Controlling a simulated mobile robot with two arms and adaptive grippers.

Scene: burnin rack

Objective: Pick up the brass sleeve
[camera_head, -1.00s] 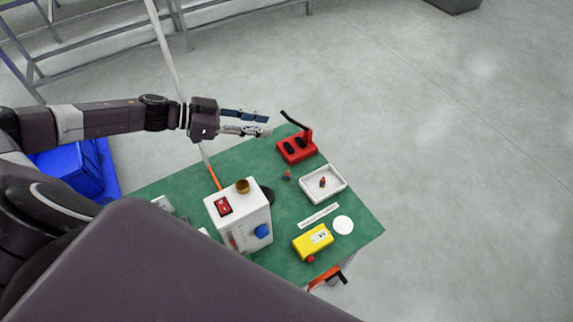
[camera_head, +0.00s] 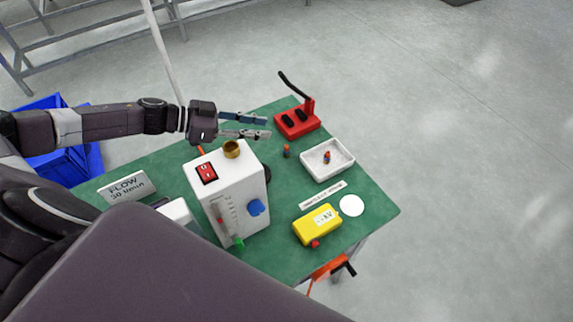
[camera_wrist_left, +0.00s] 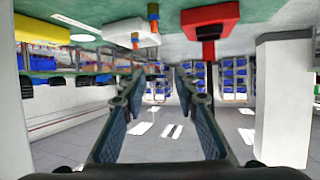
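The brass sleeve (camera_head: 232,150) is a small gold ring-like piece. It stands on top of a white box (camera_head: 228,178) with a red switch, in the head view. My left gripper (camera_head: 265,126) reaches in from the left, above the far part of the green table, beyond the sleeve and a little to its right. Its fingers are apart with nothing between them; this also shows in the left wrist view (camera_wrist_left: 159,90). I cannot make out the sleeve in the wrist view. My right gripper is in no view.
Blue crates (camera_head: 62,155) stand on the floor at left.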

